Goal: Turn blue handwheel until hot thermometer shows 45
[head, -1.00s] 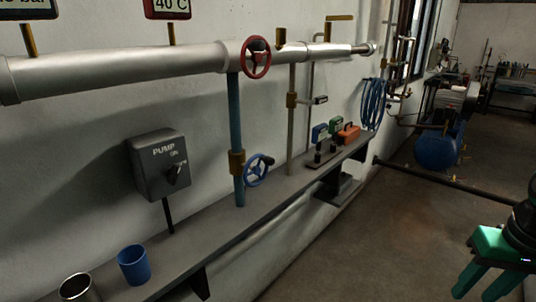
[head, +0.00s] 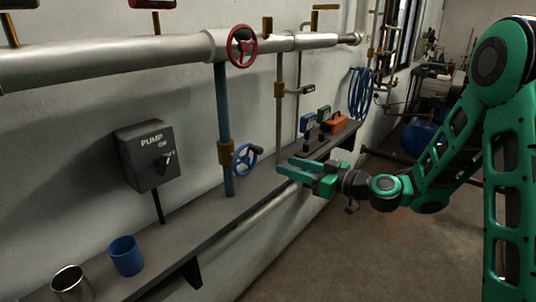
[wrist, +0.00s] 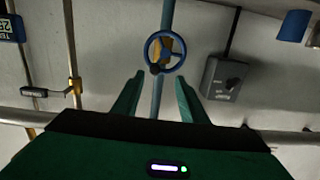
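The blue handwheel (head: 247,158) sits on a brass valve on the blue vertical pipe (head: 223,110). It also shows in the wrist view (wrist: 165,52), upside down and centred ahead of the fingers. My gripper (head: 289,168) is to the right of the handwheel in the head view, with its fingers spread and pointing left. In the wrist view the gripper (wrist: 158,92) is open and empty, apart from the wheel. A dark display (head: 152,3) with a red edge is cut off at the top of the head view; its reading does not show.
A red handwheel (head: 242,46) is on the large silver pipe (head: 120,62) above. A grey PUMP box (head: 147,155) is on the wall to the left. A blue cup (head: 126,256) and a metal cup (head: 70,282) stand on the shelf (head: 185,245). Several small devices and an orange case (head: 335,123) are farther right.

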